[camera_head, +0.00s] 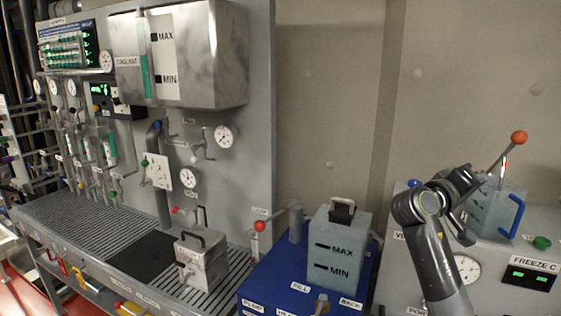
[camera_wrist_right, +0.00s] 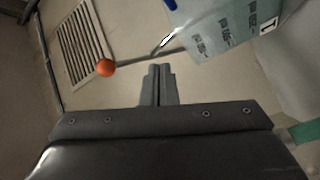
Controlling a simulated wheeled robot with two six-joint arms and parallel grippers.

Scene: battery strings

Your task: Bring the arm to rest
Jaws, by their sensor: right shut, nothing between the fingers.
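My right arm (camera_head: 437,250) rises from the bottom right in the head view and bends at the top. My right gripper (camera_wrist_right: 158,82) is shut and empty in the right wrist view, its two fingers together. In the head view its fingers are hard to make out beside a grey-green box (camera_head: 497,208) with a blue handle. An orange ball (camera_head: 519,138) on a thin rod stands above that box. The ball also shows left of the fingers in the wrist view (camera_wrist_right: 105,68), apart from them. My left gripper is not in view.
A metal box with a black handle (camera_head: 202,262) sits on the slatted shelf at left. A FREEZE C display (camera_head: 530,279) is at lower right.

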